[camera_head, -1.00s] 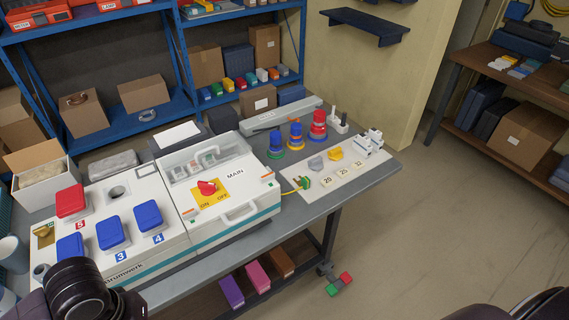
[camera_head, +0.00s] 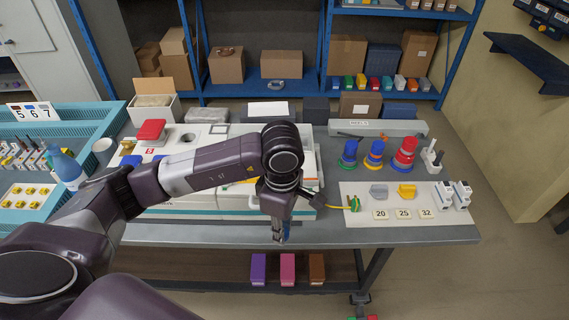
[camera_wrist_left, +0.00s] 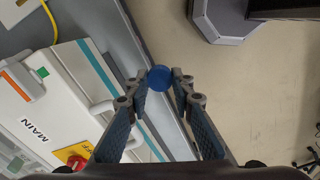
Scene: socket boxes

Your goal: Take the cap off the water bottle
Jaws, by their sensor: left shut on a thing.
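The water bottle (camera_head: 68,168) is light blue with a pale label and stands at the far left in the head view, by the teal tray. Its neck is too small to tell whether a cap is on it. My left gripper (camera_head: 280,238) points down near the front edge of the workbench, well to the right of the bottle. In the left wrist view its fingers (camera_wrist_left: 160,88) are shut on a small round blue cap (camera_wrist_left: 159,77), held at the fingertips. No bottle body shows clearly under the cap. My right gripper is out of view.
The workbench (camera_head: 345,235) carries a white switch box (camera_head: 225,205), a white plate (camera_head: 365,220) with plugs and number tiles, and red, blue and green sockets (camera_head: 404,155). A teal tray (camera_head: 108,122) is at left. The bench's front strip is mostly clear.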

